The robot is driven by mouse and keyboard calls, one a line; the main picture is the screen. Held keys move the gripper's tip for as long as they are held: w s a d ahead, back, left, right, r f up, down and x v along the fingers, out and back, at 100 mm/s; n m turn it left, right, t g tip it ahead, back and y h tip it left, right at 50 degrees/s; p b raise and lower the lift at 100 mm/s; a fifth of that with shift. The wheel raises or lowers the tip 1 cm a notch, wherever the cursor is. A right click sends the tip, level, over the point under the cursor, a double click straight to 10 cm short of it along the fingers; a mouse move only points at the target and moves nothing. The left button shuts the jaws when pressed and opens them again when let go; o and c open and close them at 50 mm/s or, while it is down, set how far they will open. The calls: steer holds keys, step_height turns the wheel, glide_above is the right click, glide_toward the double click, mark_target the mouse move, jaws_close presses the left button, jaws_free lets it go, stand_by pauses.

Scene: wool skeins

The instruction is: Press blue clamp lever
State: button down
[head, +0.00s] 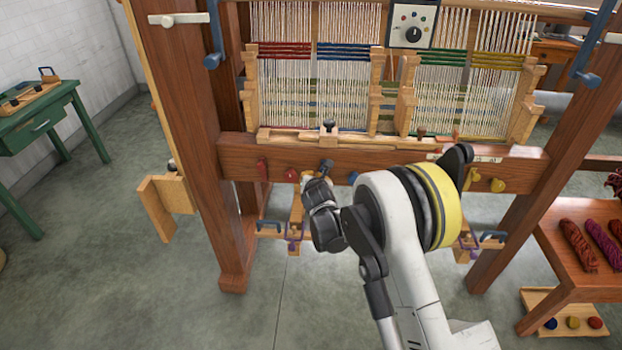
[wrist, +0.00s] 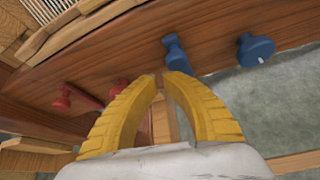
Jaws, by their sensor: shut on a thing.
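The blue clamp lever (wrist: 176,55) is on the loom's front wooden beam in the wrist view. Its lower end passes behind my right fingertip. My gripper (wrist: 162,78) has its two yellow ribbed fingers brought together at the tips, shut at the lever's lower end. The exact contact is hidden by the fingers.
A blue knob (wrist: 256,50) is right of the lever, and it also shows in the head view (head: 353,178). A red lever (head: 262,169) and a red knob (head: 291,174) are to the left. A yellow knob (head: 497,185) is farther right. A green table (head: 40,130) stands left.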

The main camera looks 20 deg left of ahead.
steer(key=shift+w+d+r, duration=0.15)
steer(key=shift+d+r, duration=0.1)
steer(key=shift+r, duration=0.1)
steer(key=shift+w+d+r, duration=0.1)
steer(key=shift+d+r, duration=0.05)
steer(key=shift+d, duration=0.1)
stand_by(0.3)
steer(key=s+d+p, duration=0.2)
steer(key=s, duration=0.7)
steer(key=shift+s+d+p, duration=0.2)
steer(key=shift+d+p, duration=0.05)
steer(key=shift+p, duration=0.1)
